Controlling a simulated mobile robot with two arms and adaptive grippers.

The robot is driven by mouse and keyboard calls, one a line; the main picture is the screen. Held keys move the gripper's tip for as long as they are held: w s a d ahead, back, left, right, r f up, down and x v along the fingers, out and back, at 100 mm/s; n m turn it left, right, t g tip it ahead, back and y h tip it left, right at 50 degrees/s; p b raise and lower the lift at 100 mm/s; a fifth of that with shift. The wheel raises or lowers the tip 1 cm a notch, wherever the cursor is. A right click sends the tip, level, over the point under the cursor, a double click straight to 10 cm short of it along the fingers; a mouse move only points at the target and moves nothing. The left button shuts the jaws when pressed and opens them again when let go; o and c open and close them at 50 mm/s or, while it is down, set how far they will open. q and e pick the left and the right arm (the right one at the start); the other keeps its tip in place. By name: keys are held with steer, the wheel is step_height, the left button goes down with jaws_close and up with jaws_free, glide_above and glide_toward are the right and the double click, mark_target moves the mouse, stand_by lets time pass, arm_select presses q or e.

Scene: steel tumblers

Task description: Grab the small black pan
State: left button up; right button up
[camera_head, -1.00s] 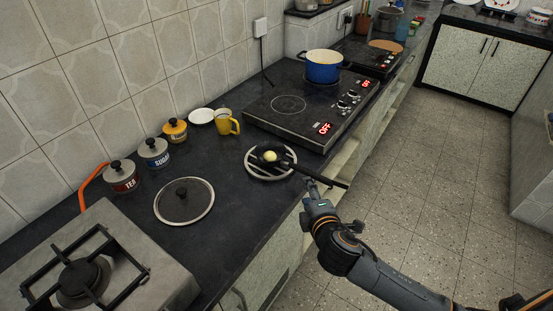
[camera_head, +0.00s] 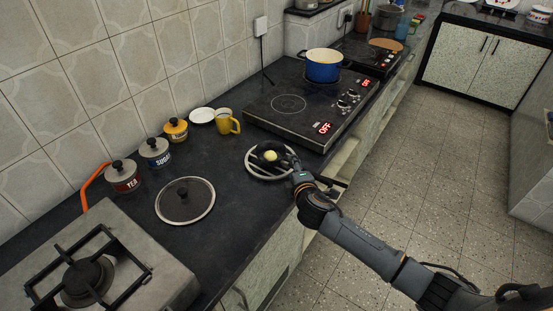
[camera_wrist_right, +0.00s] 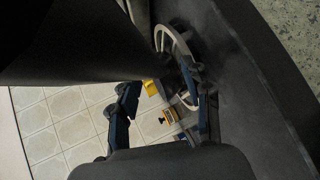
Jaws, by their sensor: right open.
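The small black pan (camera_head: 262,154) sits on a round metal trivet (camera_head: 251,168) on the dark counter, with a pale yellow round item (camera_head: 271,156) in it. Its handle points right, partly hidden by my right gripper (camera_head: 295,170). The gripper is open at the handle side of the pan; contact cannot be told in the head view. In the right wrist view, my gripper's two fingers (camera_wrist_right: 162,84) are apart, with the trivet (camera_wrist_right: 163,38) beyond. A large dark shape fills the upper left, perhaps the handle close up. My left gripper is not seen.
A glass lid (camera_head: 199,211) lies left of the trivet. A yellow mug (camera_head: 228,123), white saucer (camera_head: 202,115) and labelled canisters (camera_head: 155,153) stand along the wall. An electric hob (camera_head: 270,116) with a blue pot (camera_head: 323,70) is behind. Bare counter lies between lid and trivet.

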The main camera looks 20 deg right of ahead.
steer(key=shift+w+d+f, duration=0.1)
steer(key=shift+w+f, duration=0.05)
steer(key=shift+w, duration=0.25)
jaws_close()
